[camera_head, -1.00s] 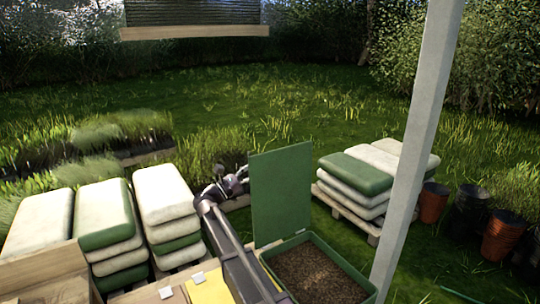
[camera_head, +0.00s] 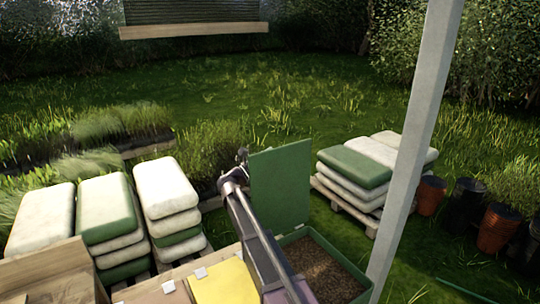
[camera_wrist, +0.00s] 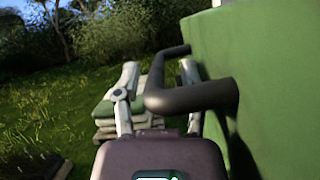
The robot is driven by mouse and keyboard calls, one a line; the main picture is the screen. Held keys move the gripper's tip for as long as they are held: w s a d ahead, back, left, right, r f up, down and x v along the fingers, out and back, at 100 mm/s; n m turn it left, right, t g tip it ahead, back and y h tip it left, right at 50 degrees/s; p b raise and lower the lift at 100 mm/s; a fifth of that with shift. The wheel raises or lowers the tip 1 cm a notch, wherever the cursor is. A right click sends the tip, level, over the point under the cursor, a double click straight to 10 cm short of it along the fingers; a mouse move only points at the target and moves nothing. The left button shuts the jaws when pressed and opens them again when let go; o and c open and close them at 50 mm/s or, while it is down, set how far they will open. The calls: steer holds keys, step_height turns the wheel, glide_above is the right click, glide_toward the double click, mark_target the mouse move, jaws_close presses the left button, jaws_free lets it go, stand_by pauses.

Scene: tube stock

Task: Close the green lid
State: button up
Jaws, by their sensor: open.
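The green lid (camera_head: 281,190) stands open and upright at the far edge of a green box (camera_head: 340,254) filled with brown, grainy material. In the wrist view the lid (camera_wrist: 275,75) fills the right side, with a dark bar handle (camera_wrist: 190,96) sticking out from it. My gripper (camera_wrist: 158,68) is open, one finger on each side of the handle bar. I cannot tell whether either finger touches it. In the head view my gripper (camera_head: 242,155) is at the lid's left edge, partly hidden by my arm.
A yellow panel (camera_head: 222,283) lies left of the box on the wooden bench. A pale post (camera_head: 418,140) stands right of the box. Stacked sacks (camera_head: 165,190) are at the left, and more sacks (camera_head: 355,165) lie behind on a pallet. Open grass lies beyond.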

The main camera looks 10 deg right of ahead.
jaws_close()
steer(key=shift+a, duration=0.1)
steer(key=shift+s, duration=0.1)
